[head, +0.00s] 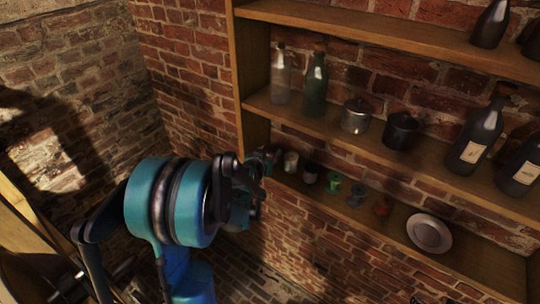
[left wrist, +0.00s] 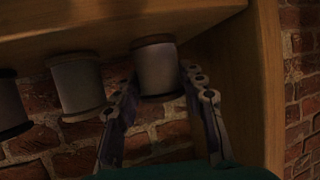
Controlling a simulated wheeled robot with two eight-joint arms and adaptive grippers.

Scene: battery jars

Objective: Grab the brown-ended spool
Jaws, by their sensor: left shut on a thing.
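A pale grey spool with brownish ends (left wrist: 157,68) is between the two fingers of my left gripper (left wrist: 162,82) in the left wrist view. The gripper is shut on it, at the shelf's end near the side panel. In the head view my left gripper (head: 262,163) reaches the left end of the lower shelf, and its own parts largely hide the held spool. A similar pale spool with brown ends (left wrist: 78,86) stands beside the held one and apart from the fingers; in the head view a pale spool (head: 290,161) shows just right of the gripper.
The lower shelf (head: 470,258) also holds a dark-ended spool (head: 311,173), a green one (head: 333,184), a blue-grey one (head: 355,195), a reddish item (head: 382,206) and a plate (head: 429,233). Bottles and pots stand on the middle shelf (head: 330,128) above. A wooden side panel (left wrist: 258,90) is close.

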